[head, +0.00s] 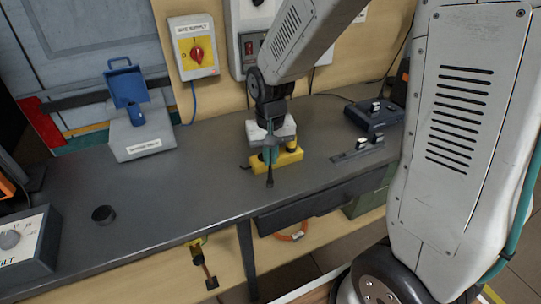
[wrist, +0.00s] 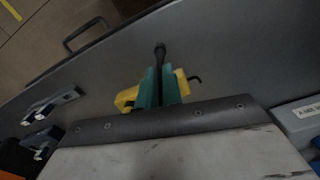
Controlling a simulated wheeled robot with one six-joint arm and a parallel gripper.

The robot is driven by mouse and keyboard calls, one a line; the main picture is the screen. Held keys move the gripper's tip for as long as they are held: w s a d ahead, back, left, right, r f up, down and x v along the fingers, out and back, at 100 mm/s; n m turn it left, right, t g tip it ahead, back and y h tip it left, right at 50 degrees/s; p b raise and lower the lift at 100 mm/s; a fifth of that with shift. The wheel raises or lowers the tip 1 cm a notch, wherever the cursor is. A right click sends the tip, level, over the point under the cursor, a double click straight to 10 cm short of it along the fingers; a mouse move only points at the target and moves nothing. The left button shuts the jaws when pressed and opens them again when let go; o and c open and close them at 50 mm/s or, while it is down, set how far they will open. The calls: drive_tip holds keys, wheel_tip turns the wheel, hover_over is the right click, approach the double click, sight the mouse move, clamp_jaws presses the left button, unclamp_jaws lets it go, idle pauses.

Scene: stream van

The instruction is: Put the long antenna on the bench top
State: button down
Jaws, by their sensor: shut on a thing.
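My gripper (head: 270,155) is over the bench top (head: 200,190), near its middle, pointing down. Its teal fingers also show in the wrist view (wrist: 160,80). They are shut on a thin black rod (head: 269,178) with a thicker end, which looks like the long antenna; it also shows in the wrist view (wrist: 160,56). The rod sticks out from the fingers towards the bench's front edge. Its rear part is hidden by the gripper. I cannot tell whether it touches the bench top.
A yellow block (head: 291,158) stands on the bench right behind the fingers. Right of it lie a flat grey bracket (head: 350,154) and a dark device (head: 368,115). The middle left is clear.

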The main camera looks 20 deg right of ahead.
drive_tip(key=shift+f, duration=0.2)
drive_tip(key=c, duration=1.6)
unclamp_jaws()
drive_tip(key=shift+o, duration=0.2)
wheel_tip(320, 180, up, 12)
drive_tip(key=shift+r, duration=0.15)
drive_tip(key=s+d+r+n, duration=0.1)
drive_tip(key=s+r, duration=0.1)
drive_tip(key=s, duration=0.8)
drive_tip(key=s+d+r+n+t, duration=0.1)
drive_tip(key=s+d+r, duration=0.1)
drive_tip(key=s, duration=0.9)
drive_tip(key=shift+s+r, duration=0.3)
drive_tip(key=shift+r, duration=0.35)
drive_tip(key=shift+d, duration=0.1)
